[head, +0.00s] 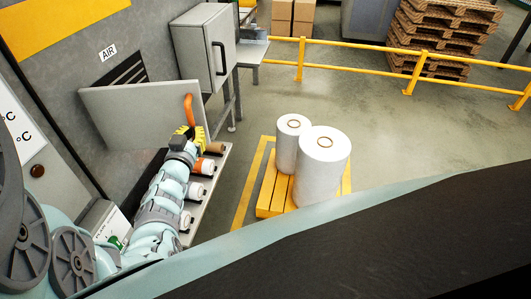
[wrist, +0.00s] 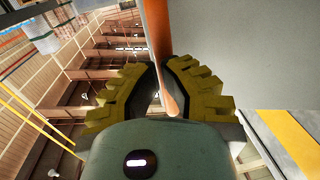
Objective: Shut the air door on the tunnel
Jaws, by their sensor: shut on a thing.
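The air door is a flat grey panel (head: 135,115) standing open below the AIR label (head: 107,53). A dark slatted opening (head: 124,74) shows behind its upper edge. An orange handle (head: 189,108) is on the door's right end. My gripper (head: 188,134), with yellow ribbed fingers, is shut on the lower part of this handle. In the wrist view the handle (wrist: 157,35) runs down between the fingers of my gripper (wrist: 163,72), and the grey door (wrist: 240,50) fills the upper right. The finger pads partly hide the handle.
A grey cabinet (head: 204,48) stands behind the door. A yellow pallet (head: 265,203) with two white rolls (head: 323,168) stands to the right. A yellow railing (head: 375,55) crosses the back; open floor (head: 420,135) lies before it.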

